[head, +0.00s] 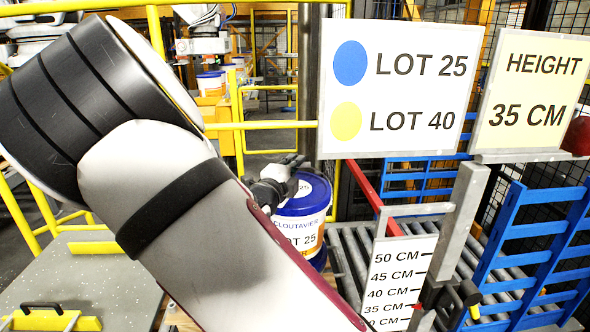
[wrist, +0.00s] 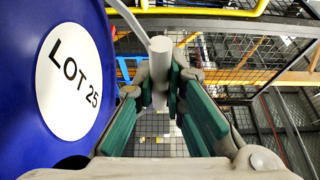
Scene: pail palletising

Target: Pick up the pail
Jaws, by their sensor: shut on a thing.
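The pail (head: 303,212) is blue with a white "LOT 25" label and stands at the middle of the head view, partly hidden behind my arm. In the wrist view its blue lid (wrist: 28,35) with a round white "LOT 25" sticker fills the left side. My gripper (wrist: 161,88) has green-padded fingers shut on the white grip of the pail's handle (wrist: 160,58). In the head view my gripper (head: 280,182) is dark and sits just above the pail's lid. Another blue surface shows under the pail; whether the pail touches it I cannot tell.
A roller conveyor (head: 352,262) runs right of the pail. A height scale (head: 398,285) with a grey post (head: 458,235) stands in front. Signs read "LOT 25" blue, "LOT 40" yellow (head: 400,90) and "HEIGHT 35 CM" (head: 530,95). Blue slatted frames (head: 530,240) stand right; yellow rails (head: 240,125) stand behind.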

